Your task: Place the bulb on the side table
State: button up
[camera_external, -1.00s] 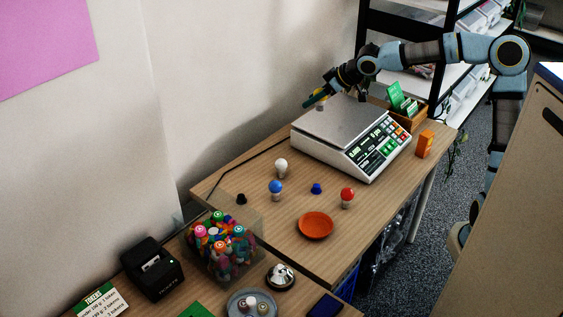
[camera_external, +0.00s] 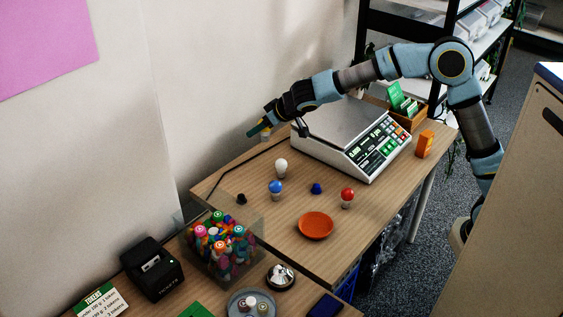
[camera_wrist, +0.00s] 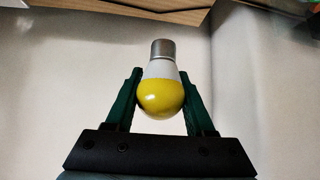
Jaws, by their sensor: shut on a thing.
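My gripper (camera_wrist: 161,95) is shut on a yellow bulb (camera_wrist: 160,98) with a white collar and a grey metal base, seen in the wrist view. In the external view my gripper (camera_external: 261,130) is in the air left of the scale, near the wall, above the back edge of the side table (camera_external: 268,218). The bulb there is small and mostly indistinct below the fingertips. On the table stand a white bulb (camera_external: 281,168), a blue bulb (camera_external: 275,188) and a red bulb (camera_external: 347,197), upright and apart from each other.
A scale (camera_external: 345,133) with an empty plate stands right of my gripper. An orange dish (camera_external: 316,226), a small blue piece (camera_external: 316,188), a black piece (camera_external: 241,199) and an orange box (camera_external: 425,144) are on the table. A clear bin of tokens (camera_external: 222,245) is in front. Bare wood lies left of the white bulb.

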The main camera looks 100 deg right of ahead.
jog(key=w+a+r, duration=0.1)
jog(key=w+a, duration=0.4)
jog(key=a, duration=0.4)
jog(key=w+a+m+p, duration=0.1)
jog(key=w+a, duration=0.5)
jog(key=a, duration=0.3)
jog(key=w+a+r+m+g+h+p, duration=0.1)
jog(key=w+a, duration=0.5)
jog(key=a, duration=0.3)
jog(key=shift+w+r, duration=0.2)
jog(key=shift+r, duration=0.1)
jog(key=a+r, duration=0.1)
jog(key=a, duration=0.2)
jog(key=w+a+r, duration=0.1)
jog(key=a, duration=0.2)
jog(key=a+r, duration=0.1)
jog(key=a, duration=0.3)
jog(key=shift+w+a+r+p, duration=0.1)
jog(key=shift+w+r+p, duration=0.2)
jog(key=shift+p, duration=0.1)
jog(key=f+p, duration=0.3)
jog(key=f, duration=2.6)
jog(key=shift+d+f+p, duration=0.1)
jog(key=shift+d+p, duration=0.1)
jog(key=shift+p, duration=0.15)
jog(key=shift+f, duration=0.15)
jog(key=o, duration=0.8)
